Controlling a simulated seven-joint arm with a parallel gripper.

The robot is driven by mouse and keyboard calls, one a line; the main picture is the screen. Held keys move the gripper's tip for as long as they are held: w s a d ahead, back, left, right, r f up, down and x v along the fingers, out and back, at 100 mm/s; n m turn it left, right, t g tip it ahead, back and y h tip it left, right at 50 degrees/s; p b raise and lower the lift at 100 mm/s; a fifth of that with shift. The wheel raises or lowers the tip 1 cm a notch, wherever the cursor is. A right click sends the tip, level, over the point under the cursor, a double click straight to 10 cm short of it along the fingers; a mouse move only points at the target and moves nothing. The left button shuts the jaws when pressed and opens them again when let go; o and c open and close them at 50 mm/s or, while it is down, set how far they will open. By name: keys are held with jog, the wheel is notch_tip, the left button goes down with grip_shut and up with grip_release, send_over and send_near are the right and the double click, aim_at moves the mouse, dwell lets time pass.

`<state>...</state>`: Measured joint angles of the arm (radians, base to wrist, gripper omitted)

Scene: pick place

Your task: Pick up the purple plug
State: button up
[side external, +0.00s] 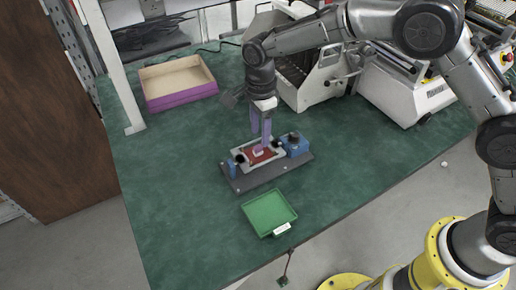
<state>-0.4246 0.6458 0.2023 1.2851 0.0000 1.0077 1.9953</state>
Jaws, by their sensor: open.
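My gripper (260,140) points down over a small fixture (265,172) near the middle of the green table. Its two fingers look purple and are apart. The fixture has a dark base, a light frame with a red surface inside, and blue blocks at its ends. A small pale pinkish piece (258,153) lies on the red surface, just under the fingertips. I cannot tell whether it is the purple plug. No separate purple plug can be made out; the fingers may hide it. I cannot tell whether the fingers touch anything.
A green tray (248,217) with a white label lies in front of the fixture, near the table's front edge. A purple-sided open box (182,97) stands at the back left. Grey machines (405,95) fill the back right. The table's left side is clear.

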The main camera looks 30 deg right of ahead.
aim_at(259, 146)
jog(key=shift+w+d+f, duration=0.1)
jog(key=shift+w+f, duration=0.1)
jog(key=shift+f, duration=1.15)
jog(key=shift+w+f, duration=0.15)
jog(key=shift+f, duration=1.15)
grip_shut()
